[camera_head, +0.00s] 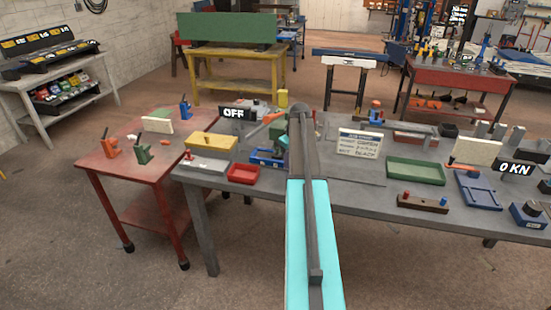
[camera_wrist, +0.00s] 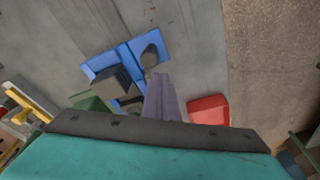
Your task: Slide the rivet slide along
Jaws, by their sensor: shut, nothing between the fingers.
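A blue fixture (camera_wrist: 141,44) lies on the grey bench in the wrist view, with a dark grey block (camera_wrist: 106,84) and a dark rounded knob (camera_wrist: 150,55) on it. I take it to be the rivet slide, though no label shows. It is also in the head view (camera_head: 266,157), left of my teal arm and partly hidden. My gripper (camera_wrist: 158,78) is shut and empty, its grey fingers just below the knob in the picture. I cannot tell whether they touch it. In the head view my arm hides the fingers.
A red tray (camera_wrist: 208,110) lies right of the fingers in the wrist view; it also shows in the head view (camera_head: 243,173). A yellow box (camera_head: 209,141) and an OFF display (camera_head: 233,114) stand close by. A green tray (camera_head: 415,171) lies right of my arm.

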